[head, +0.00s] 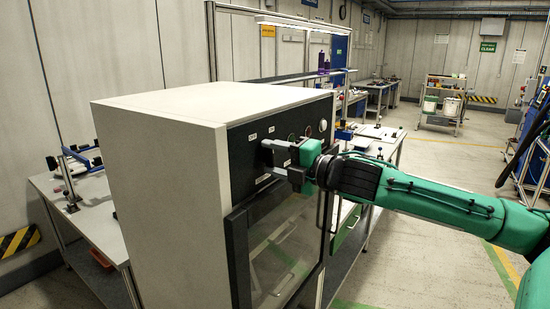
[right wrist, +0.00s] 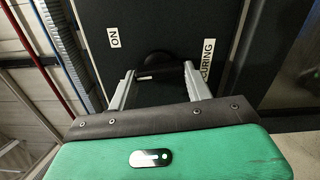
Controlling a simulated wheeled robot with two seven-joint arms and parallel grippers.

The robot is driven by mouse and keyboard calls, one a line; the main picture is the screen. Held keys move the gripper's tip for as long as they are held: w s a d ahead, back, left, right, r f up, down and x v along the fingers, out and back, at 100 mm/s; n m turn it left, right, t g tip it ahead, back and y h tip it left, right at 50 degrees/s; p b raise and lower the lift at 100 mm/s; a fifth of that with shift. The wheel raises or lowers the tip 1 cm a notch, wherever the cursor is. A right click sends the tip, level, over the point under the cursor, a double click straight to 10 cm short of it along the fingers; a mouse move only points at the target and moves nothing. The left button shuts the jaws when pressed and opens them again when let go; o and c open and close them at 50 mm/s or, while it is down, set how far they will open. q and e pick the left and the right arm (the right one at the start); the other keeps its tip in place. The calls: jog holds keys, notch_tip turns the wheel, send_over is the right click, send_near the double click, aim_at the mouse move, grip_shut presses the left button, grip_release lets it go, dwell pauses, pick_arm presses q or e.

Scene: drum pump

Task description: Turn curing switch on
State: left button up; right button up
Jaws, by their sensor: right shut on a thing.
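The curing switch shows in the right wrist view as a dark rounded knob (right wrist: 153,59) on a black panel, between an "ON" label (right wrist: 115,37) and a "CURING" label (right wrist: 208,62). My right gripper (right wrist: 157,73) is shut on the knob, with a grey finger on each side. In the head view my right gripper (head: 270,157) reaches in from the right to the upper front panel of a large pale cabinet (head: 165,150); there the gripper hides the knob. The knob's exact setting is hard to read. My left gripper is in neither view.
The cabinet's glass door (head: 283,250) lies below the panel. A white round dial (head: 323,126) sits at the panel's right end. Workbenches stand left and behind; a trolley (head: 442,100) stands at the back right. Open floor lies to the right.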

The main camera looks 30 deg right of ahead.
jog(key=m, duration=0.5)
jog(key=shift+m, duration=0.3)
jog(key=m, duration=0.4)
jog(key=shift+r+m, duration=0.2)
jog(key=shift+m, duration=0.4)
jog(key=o, duration=1)
jog(key=shift+d, duration=0.1)
